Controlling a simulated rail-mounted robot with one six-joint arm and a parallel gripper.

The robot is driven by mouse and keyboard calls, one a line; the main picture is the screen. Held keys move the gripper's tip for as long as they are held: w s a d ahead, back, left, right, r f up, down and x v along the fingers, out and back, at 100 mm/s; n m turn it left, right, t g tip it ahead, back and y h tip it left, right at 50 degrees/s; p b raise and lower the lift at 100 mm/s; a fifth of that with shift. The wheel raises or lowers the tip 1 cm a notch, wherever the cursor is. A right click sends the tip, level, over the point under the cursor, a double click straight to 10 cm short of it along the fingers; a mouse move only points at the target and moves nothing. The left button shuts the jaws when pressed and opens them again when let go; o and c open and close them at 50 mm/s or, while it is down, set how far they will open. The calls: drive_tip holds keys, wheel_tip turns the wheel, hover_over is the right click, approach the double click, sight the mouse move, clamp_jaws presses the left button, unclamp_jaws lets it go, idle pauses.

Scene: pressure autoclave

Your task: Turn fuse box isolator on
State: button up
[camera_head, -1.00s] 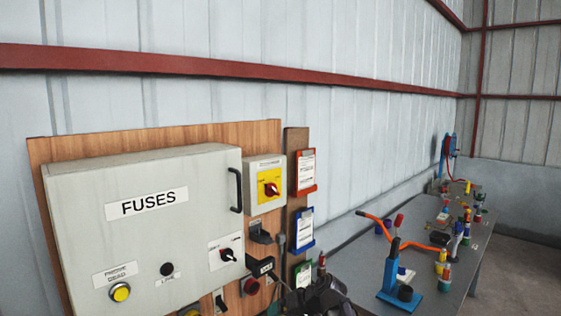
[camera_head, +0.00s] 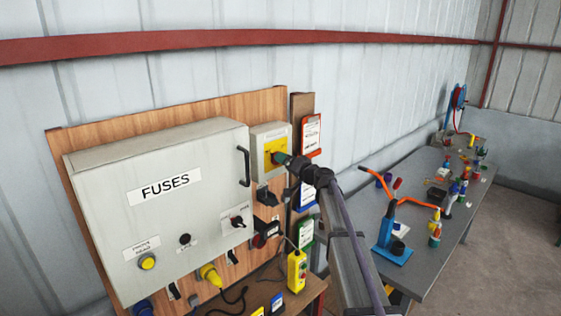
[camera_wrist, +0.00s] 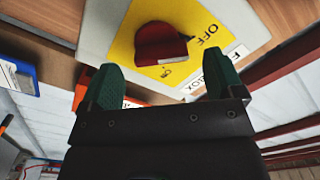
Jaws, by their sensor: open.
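The fuse box isolator (camera_head: 258,143) is a grey box with a yellow plate, mounted right of the large grey FUSES cabinet. In the wrist view its red rotary knob (camera_wrist: 160,45) sits on the yellow plate (camera_wrist: 122,50). In the head view my gripper (camera_head: 282,160) is at the plate and hides the knob.
The FUSES cabinet (camera_head: 165,205) with its black handle (camera_head: 243,166) stands close left. Document holders (camera_head: 311,135) hang close right. A yellow pendant control (camera_head: 296,271) is below. A grey workbench (camera_head: 415,215) with tools stands further right.

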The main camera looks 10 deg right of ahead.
drive_tip(key=x, duration=0.3)
drive_tip(key=shift+w+a, duration=0.15)
drive_tip(key=shift+w, duration=0.05)
drive_tip(key=c, duration=0.9)
